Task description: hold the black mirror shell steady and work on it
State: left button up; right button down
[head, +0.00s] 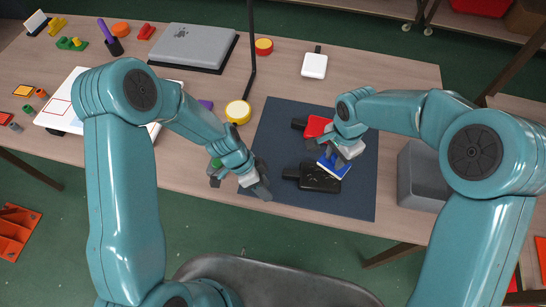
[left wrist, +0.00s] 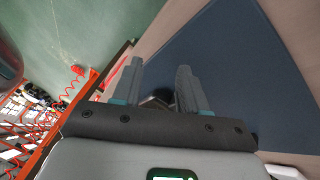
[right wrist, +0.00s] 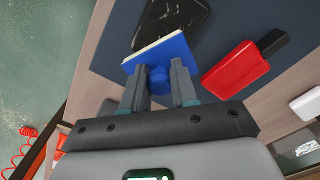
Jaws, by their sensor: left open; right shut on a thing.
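The black mirror shell (head: 320,178) lies on the dark blue mat (head: 262,145), its short stem pointing left. The right wrist view shows pale marks on the shell's glossy surface (right wrist: 172,18). My right gripper (head: 337,150) is shut on the knob of a blue block (right wrist: 165,52) with a pale pad. The block is over or beside the shell's upper right part; contact is unclear. My left gripper (head: 262,184) is open and empty, left of the stem and apart from it. In the left wrist view, a small dark thing shows behind the open fingers (left wrist: 160,75), mostly hidden.
A red mirror shell (right wrist: 235,68) lies on the mat behind the black one. A yellow round tin (head: 238,111) stands left of the mat, a grey bin (head: 420,177) right of it. A white shell (head: 314,65) lies behind. A thin black post (head: 252,45) rises near the middle.

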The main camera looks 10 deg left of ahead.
aim_at(287, 172)
pick_arm(q)
jog(key=w+d+r+m+t, duration=0.1)
jog(key=w+r+m+t, duration=0.1)
jog(key=w+r+m, duration=0.35)
jog(key=shift+n+h, duration=0.3)
jog(key=shift+n, duration=0.35)
jog(key=shift+w+x, duration=0.25)
jog(key=shift+x, duration=1.25)
jog(key=shift+w+x, duration=0.2)
jog(key=shift+x, duration=1.3)
jog(key=shift+w+x, duration=0.25)
jog(key=shift+x, duration=1.3)
jog(key=shift+a, duration=0.2)
grip_shut()
